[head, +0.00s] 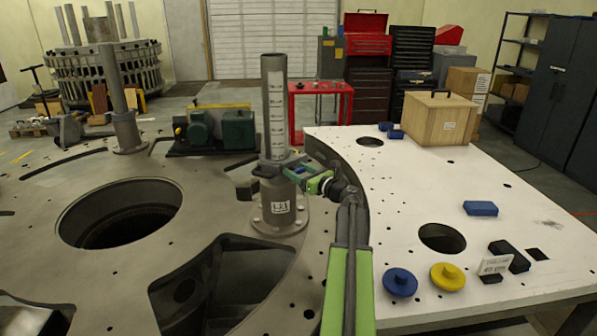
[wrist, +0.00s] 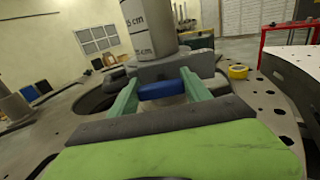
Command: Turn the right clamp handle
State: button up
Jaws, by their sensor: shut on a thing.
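A grey upright post (head: 275,105) with a white scale strip stands on the round metal plate (head: 225,195), with a dark clamp collar (head: 268,170) around it. My gripper (head: 295,172) reaches the collar's right side from the front. In the wrist view, the green fingers of my gripper (wrist: 160,88) are on both sides of a blue clamp handle (wrist: 162,90), just in front of the grey collar (wrist: 170,67). My gripper is shut on this handle. In the head view, the fingers largely hide the handle.
A white table (head: 430,190) with a wooden crate (head: 437,118), blue and yellow knobs and black blocks lies to the right of my arm. Green machinery (head: 238,130) stands left behind the post. The plate has large openings (head: 122,212).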

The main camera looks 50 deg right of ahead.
jog(key=shift+c, duration=1.2)
jog(key=shift+d, duration=0.15)
jog(key=shift+c, duration=0.3)
